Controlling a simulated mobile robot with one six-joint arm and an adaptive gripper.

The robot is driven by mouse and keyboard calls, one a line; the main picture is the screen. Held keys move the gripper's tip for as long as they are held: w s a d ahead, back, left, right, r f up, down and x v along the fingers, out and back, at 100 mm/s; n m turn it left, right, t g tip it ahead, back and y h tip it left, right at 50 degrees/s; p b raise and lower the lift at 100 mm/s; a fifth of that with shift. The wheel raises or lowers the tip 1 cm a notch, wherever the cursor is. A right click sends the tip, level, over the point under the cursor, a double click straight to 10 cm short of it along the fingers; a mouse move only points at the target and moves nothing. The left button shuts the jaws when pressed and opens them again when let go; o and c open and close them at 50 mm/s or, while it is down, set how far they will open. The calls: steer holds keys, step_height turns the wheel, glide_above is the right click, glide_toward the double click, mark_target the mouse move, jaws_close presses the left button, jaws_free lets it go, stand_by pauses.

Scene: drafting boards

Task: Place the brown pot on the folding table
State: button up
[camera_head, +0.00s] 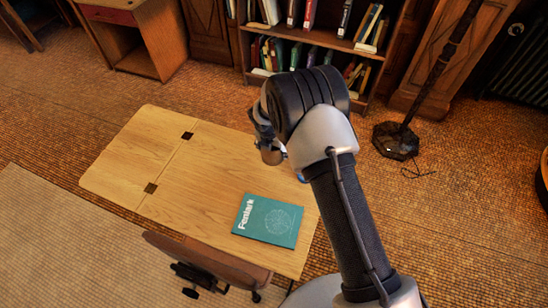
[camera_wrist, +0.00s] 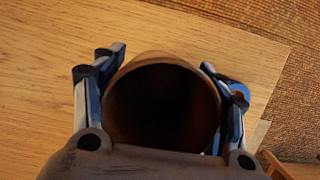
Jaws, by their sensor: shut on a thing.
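My gripper (camera_wrist: 162,60) is shut on the brown pot (camera_wrist: 119,78), with one finger on each side of its round, dark opening in the wrist view. In the head view only a small part of the pot (camera_head: 271,156) shows below my wrist; the rest is hidden by my arm. The folding table (camera_head: 190,175) is light wood with two dark hinges, and it also fills much of the wrist view (camera_wrist: 40,70). The pot is over the table's back right part. I cannot tell whether its base touches the top.
A green book (camera_head: 267,221) lies on the table's front right part. The left half of the tabletop is clear. A brown chair (camera_head: 205,256) stands at the front edge. A bookshelf (camera_head: 312,38) and a dark pole on a base (camera_head: 395,141) are behind.

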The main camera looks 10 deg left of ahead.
steer(key=shift+f+b, duration=0.7)
steer(key=shift+f, duration=1.5)
steer(key=shift+f, duration=0.15)
steer(key=o, duration=1.3)
steer(key=shift+c, duration=0.2)
steer(key=p+v, duration=0.3)
steer(key=v, duration=0.9)
steer(key=shift+p, duration=0.4)
